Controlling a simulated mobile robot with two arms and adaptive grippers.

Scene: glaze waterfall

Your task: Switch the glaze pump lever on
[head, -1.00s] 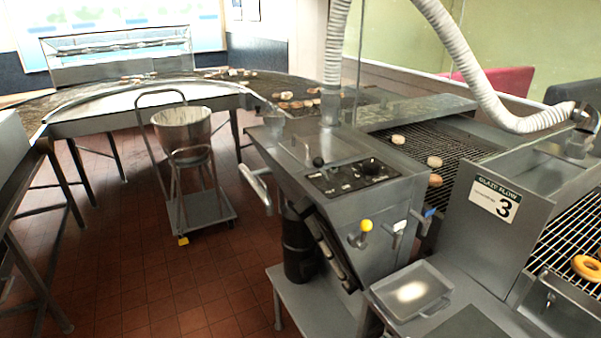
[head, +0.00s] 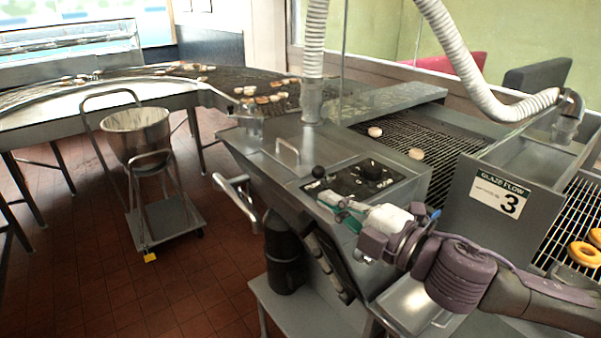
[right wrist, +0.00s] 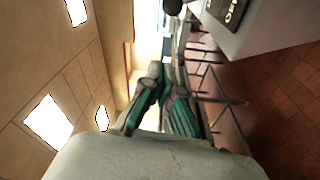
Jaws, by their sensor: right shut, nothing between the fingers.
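The control panel (head: 358,178) on the grey glaze machine has a short lever with a black ball (head: 318,172) at its left and a round black knob (head: 372,169) at its right. I cannot read which is marked for the pump. My right gripper (head: 326,199), with green fingers, is shut and empty just in front of the panel's near edge, below the black ball. In the right wrist view the shut fingers (right wrist: 160,75) point past the panel's dark label (right wrist: 232,8); a black ball (right wrist: 172,6) is beyond them. My left gripper is not in view.
A silver handle (head: 236,190) sticks out from the machine's left side. A wheeled cart with a bowl (head: 137,135) stands on the tiled floor. The conveyor (head: 400,140) carries donuts.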

